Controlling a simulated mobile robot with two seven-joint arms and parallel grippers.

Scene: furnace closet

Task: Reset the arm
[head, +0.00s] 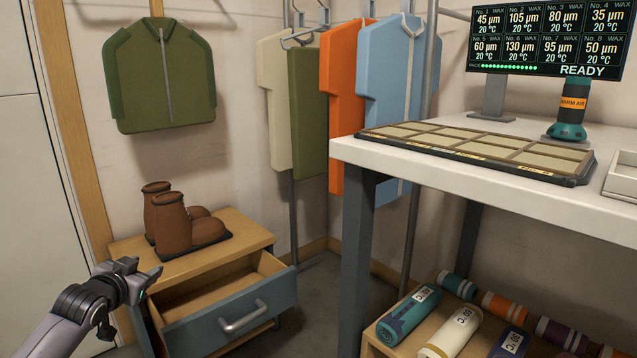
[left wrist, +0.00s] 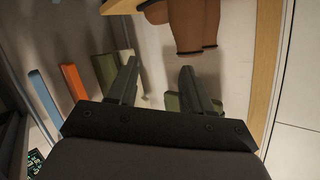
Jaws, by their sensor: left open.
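My left arm comes in from the lower left of the head view. Its gripper (head: 142,270) is in the air to the left of an open drawer and below a pair of brown boots (head: 175,226) in the picture. In the left wrist view the gripper (left wrist: 160,82) has its two fingers apart, with nothing between them but pale wall behind. The boots also show at the top of the left wrist view (left wrist: 192,25). My right gripper is in neither view.
The boots stand on a small wooden cabinet (head: 250,231) whose blue-fronted drawer (head: 205,326) is pulled out and looks empty. Garments hang behind, including a green jacket (head: 165,80).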

